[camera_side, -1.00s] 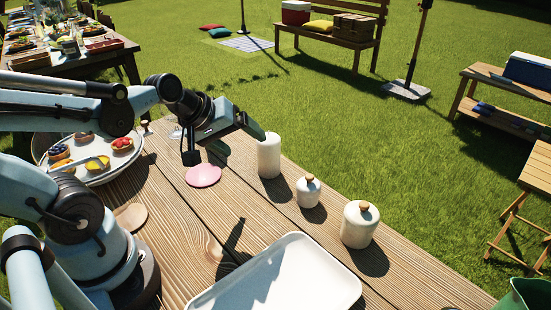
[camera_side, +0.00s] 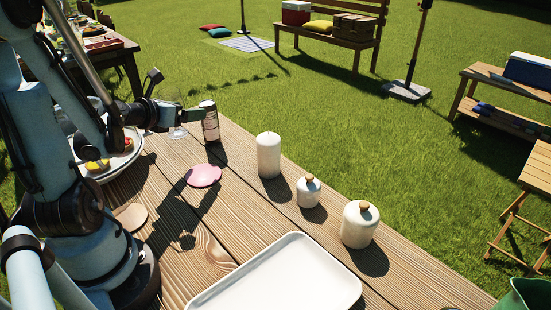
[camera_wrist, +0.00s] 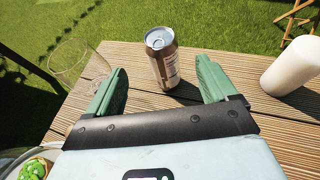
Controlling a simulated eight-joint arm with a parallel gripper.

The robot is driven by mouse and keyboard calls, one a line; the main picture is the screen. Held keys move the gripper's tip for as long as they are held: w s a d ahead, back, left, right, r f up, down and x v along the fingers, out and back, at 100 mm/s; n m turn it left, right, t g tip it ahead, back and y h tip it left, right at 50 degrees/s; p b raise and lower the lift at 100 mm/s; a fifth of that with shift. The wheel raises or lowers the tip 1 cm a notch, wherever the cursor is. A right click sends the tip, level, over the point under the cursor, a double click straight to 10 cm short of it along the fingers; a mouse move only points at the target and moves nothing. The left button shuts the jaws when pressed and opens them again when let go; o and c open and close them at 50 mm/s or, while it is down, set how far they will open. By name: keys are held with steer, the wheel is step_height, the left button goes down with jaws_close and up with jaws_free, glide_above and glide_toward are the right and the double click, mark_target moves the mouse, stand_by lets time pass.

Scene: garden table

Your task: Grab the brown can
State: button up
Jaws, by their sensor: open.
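The brown can (camera_side: 210,121) stands upright near the far edge of the wooden table in the side view. It has a silver top and a pale label. In the wrist view the can (camera_wrist: 163,62) stands ahead of my gripper, roughly centred between the two green fingers. My gripper (camera_side: 196,116) is open and level, just left of the can in the side view. In the wrist view my gripper (camera_wrist: 160,80) holds nothing, and I cannot tell if the fingertips reach alongside the can.
A clear wine glass (camera_side: 177,122) stands left of the can; it shows left of my fingers in the wrist view (camera_wrist: 80,65). A white candle (camera_side: 268,157) and two lidded white jars (camera_side: 308,192) (camera_side: 359,225) stand right. A pink disc (camera_side: 203,175) and white tray (camera_side: 285,278) lie nearer.

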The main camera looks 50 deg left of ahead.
mark_target(211, 109)
steer(key=shift+x, duration=5.4)
steer(key=shift+f, duration=0.15)
steer(key=c, duration=1.3)
steer(key=shift+o, duration=0.2)
